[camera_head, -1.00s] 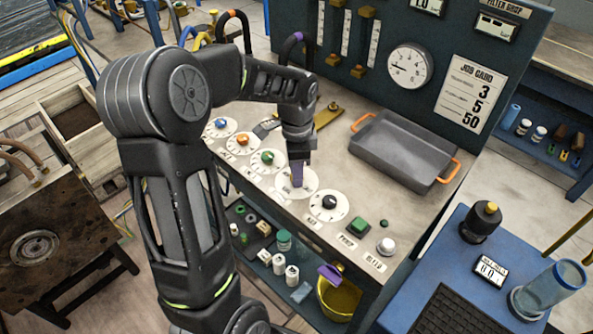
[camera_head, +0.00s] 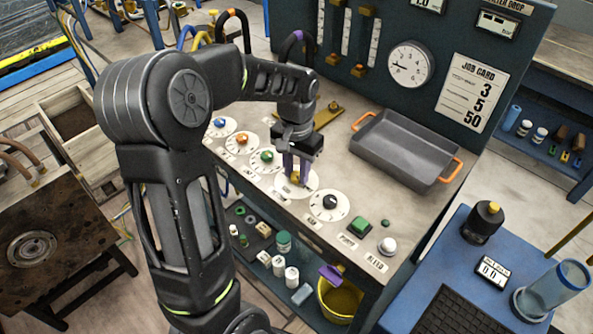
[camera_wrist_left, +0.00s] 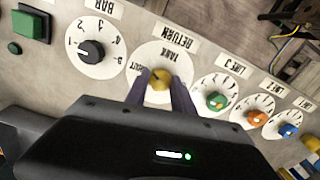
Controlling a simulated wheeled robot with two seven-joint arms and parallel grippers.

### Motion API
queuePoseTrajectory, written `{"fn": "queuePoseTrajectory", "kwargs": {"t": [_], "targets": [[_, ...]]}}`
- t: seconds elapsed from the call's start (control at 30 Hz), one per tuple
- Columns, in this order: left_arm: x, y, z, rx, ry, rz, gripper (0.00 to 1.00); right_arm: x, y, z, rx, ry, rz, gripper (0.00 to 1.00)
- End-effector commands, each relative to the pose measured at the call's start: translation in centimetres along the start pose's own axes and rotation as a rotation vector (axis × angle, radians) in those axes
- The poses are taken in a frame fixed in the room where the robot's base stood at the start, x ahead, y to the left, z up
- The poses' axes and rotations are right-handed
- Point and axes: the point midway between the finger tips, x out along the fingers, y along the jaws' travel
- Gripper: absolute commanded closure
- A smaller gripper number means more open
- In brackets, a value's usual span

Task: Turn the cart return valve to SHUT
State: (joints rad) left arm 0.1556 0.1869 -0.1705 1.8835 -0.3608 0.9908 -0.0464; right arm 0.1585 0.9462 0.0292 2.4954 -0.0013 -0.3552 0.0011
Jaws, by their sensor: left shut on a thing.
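The cart return valve is a yellow knob (camera_wrist_left: 160,76) on a round white dial (camera_wrist_left: 150,52) with TANK and partly hidden lettering at its left side. The label RETURN (camera_wrist_left: 175,38) is beside it. My left gripper (camera_wrist_left: 159,92) is shut on the knob, one purple finger on each side. In the head view the left gripper (camera_head: 297,178) points down over the same dial (camera_head: 312,183), and a bit of yellow shows between the fingers. The fingers partly cover the knob, and I cannot tell where its pointer stands. My right gripper is not in view.
A black BAR knob (camera_head: 330,202) is close beside the return dial, and green (camera_head: 267,157), orange (camera_head: 242,140) and blue (camera_head: 220,123) knobs are on the other side. A grey tray (camera_head: 405,150) with orange handles lies behind. A green button (camera_head: 359,226) is farther right.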

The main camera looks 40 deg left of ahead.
Motion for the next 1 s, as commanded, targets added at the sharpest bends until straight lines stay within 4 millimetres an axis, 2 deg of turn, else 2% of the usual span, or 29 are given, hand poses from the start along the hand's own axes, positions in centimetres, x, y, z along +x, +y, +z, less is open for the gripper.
{"fn": "queuePoseTrajectory", "kwargs": {"t": [0.5,0.73,1.0], "targets": [[-0.06,0.04,-0.06,-0.457,0.002,0.0,1.0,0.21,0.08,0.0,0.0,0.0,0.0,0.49],[-0.07,0.03,-0.06,-0.578,0.002,0.0,1.0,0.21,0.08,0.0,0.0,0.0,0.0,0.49],[-0.07,0.03,-0.07,-0.627,0.002,0.0,1.0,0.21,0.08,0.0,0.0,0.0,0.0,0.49]]}}
